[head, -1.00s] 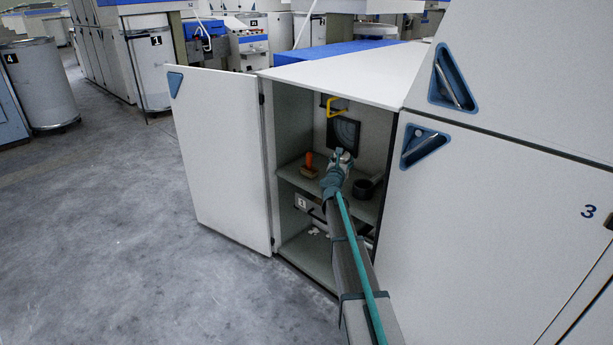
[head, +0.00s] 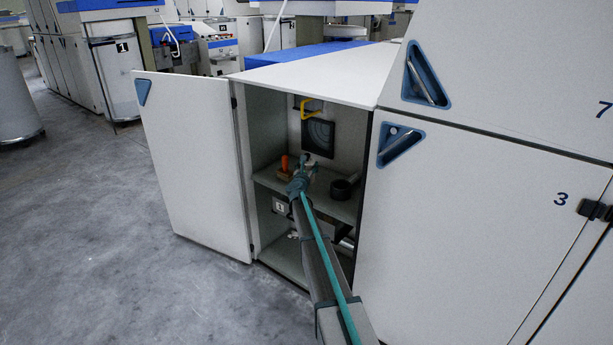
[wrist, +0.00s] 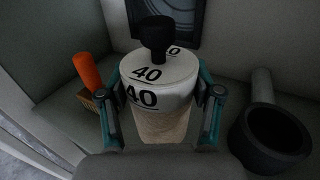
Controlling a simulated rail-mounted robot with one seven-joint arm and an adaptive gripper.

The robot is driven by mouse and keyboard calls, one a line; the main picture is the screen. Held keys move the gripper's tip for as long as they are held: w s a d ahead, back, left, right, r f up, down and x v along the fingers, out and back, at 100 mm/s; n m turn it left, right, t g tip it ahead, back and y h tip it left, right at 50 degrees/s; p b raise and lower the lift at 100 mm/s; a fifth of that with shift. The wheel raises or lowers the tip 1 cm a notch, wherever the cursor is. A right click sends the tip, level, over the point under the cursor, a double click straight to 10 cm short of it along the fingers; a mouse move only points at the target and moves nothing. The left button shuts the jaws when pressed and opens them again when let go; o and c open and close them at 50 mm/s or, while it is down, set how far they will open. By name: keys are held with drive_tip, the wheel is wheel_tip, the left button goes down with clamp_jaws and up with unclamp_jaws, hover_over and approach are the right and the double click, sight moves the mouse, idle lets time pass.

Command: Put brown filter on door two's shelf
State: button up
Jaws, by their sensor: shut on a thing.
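My gripper (wrist: 162,93) is shut on a filter (wrist: 162,124), with one finger on each side. The filter has a white cap marked 40, a black knob on top and a tan-brown body. It stands upright in the wrist view; whether its base touches the shelf is hidden. In the head view my gripper (head: 307,170) reaches into an open cabinet, over its upper shelf (head: 335,207). The filter is tiny and partly hidden there. The open door (head: 195,165) swings out to the left; no number shows on it.
An orange-handled brush (wrist: 87,72) lies on the shelf left of the filter, and a dark round pot with a handle (wrist: 270,138) on the right. A yellow hook (head: 311,107) hangs above. Floor at left is clear.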

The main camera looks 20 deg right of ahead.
drive_tip(key=shift+w+d+f, duration=0.25)
drive_tip(key=shift+w+f, duration=0.8)
drive_tip(key=shift+f, duration=0.2)
drive_tip(key=shift+s+a+f, duration=0.1)
drive_tip(key=shift+s+f, duration=0.1)
drive_tip(key=shift+f, duration=1.1)
drive_tip(key=shift+f+b, duration=0.2)
drive_tip(key=shift+b, duration=0.25)
drive_tip(key=o, duration=1.3)
drive_tip(key=shift+c, duration=0.2)
drive_tip(key=shift+r, duration=0.1)
